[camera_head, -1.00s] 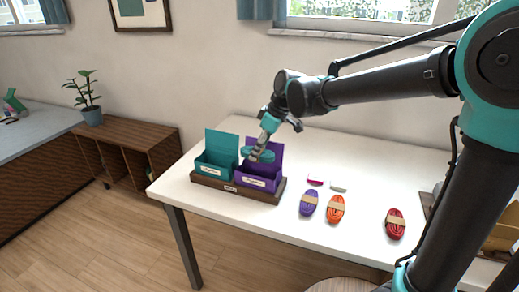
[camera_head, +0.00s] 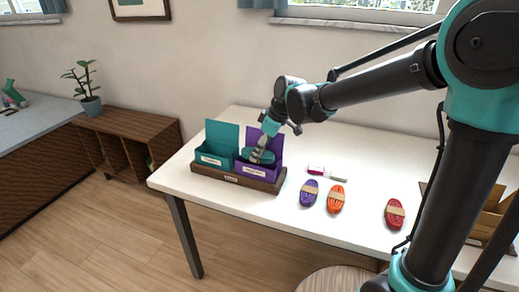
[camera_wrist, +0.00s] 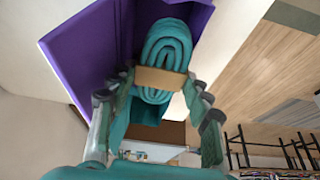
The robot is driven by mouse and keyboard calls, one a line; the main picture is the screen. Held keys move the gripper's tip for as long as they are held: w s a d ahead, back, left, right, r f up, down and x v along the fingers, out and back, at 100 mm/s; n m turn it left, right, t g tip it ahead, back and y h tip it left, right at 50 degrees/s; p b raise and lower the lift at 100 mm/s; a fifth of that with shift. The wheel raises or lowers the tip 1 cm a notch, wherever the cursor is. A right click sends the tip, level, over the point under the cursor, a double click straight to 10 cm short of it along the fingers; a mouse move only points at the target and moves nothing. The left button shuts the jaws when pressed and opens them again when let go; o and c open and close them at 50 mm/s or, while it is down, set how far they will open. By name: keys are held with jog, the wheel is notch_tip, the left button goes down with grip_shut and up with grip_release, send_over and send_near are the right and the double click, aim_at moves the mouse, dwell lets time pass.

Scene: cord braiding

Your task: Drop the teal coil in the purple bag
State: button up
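The teal coil (camera_head: 257,156), with a tan band, is at the mouth of the purple bag (camera_head: 259,173), partly below its rim. The purple bag is box-shaped, with a raised back flap and a front label. My gripper (camera_head: 262,150) points down over it. In the wrist view, the teal coil (camera_wrist: 166,52) lies between the fingers of my gripper (camera_wrist: 160,92), which meet its banded middle on both sides. The purple bag's wall (camera_wrist: 85,50) shows behind and left of it. Whether the coil touches the bag's floor is hidden.
A teal bag (camera_head: 215,158) stands left of the purple one in a brown wooden holder (camera_head: 235,181). Purple (camera_head: 309,193), orange (camera_head: 336,199) and red (camera_head: 395,213) coils lie to the right, near a pink item (camera_head: 316,170). The white table (camera_head: 290,222) is clear in front.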

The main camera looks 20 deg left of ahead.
jog(key=o, duration=0.5)
jog(key=shift+o, duration=0.2)
